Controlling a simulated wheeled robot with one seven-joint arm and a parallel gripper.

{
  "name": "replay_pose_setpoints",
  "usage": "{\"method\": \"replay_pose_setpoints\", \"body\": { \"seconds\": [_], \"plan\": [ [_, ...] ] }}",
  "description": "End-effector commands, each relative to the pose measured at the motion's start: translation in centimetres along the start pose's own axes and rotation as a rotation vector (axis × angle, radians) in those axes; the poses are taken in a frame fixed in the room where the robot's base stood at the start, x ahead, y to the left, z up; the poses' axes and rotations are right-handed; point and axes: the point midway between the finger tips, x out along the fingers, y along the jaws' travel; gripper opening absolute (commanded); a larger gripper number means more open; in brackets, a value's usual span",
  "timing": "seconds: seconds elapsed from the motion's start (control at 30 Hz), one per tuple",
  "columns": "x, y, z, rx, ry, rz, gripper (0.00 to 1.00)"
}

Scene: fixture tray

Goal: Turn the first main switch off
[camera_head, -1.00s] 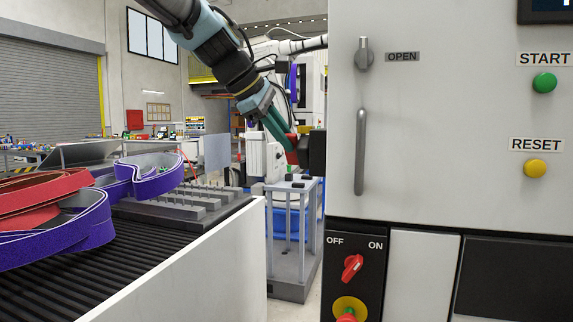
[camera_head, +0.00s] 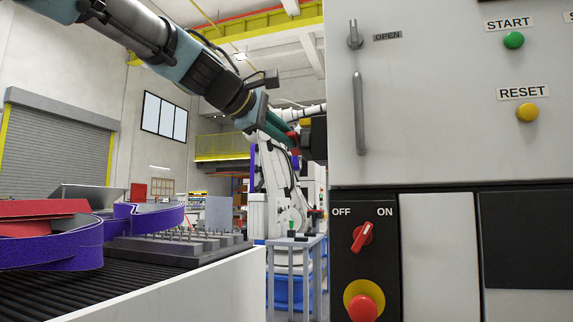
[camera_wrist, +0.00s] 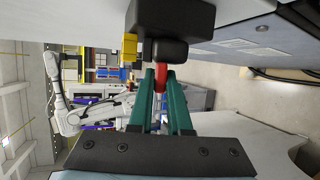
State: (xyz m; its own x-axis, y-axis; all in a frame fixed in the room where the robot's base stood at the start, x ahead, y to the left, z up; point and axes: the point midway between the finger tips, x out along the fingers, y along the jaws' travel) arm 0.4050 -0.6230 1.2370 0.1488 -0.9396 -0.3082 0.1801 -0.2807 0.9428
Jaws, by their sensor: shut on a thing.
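A black switch box (camera_head: 316,138) with a yellow part (camera_head: 306,122) sticks out from the left side of the white machine cabinet (camera_head: 440,120). In the wrist view the black box (camera_wrist: 172,20) is at the top, and a red handle (camera_wrist: 160,78) comes out of it. My gripper (camera_wrist: 161,84) has its teal fingers shut on this red handle. In the head view my gripper (camera_head: 284,128) reaches the box from the left, and its grip there is small. A second red rotary switch (camera_head: 362,236) on the front panel points up and right, towards ON.
A conveyor (camera_head: 190,285) carries a pin fixture tray (camera_head: 180,243) and purple and red bands (camera_head: 50,250) on the left. A red emergency button (camera_head: 363,308) lies below the panel switch. A grey stand (camera_head: 297,265) and a white robot arm (camera_head: 285,185) stand behind.

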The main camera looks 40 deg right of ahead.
Motion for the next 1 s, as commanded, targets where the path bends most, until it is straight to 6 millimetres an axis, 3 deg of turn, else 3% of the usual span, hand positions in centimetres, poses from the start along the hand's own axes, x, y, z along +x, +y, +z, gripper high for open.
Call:
{"method": "replay_pose_setpoints", "body": {
  "seconds": [0.03, 0.2, 1.0],
  "plan": [
    [0.41, -1.38, -0.21, 0.011, 0.001, 0.025, 0.00],
    [0.43, -1.70, -0.21, 0.045, 0.000, 0.107, 0.00],
    [0.34, -1.50, -0.16, 0.134, -0.001, 0.323, 0.00]
  ]
}}
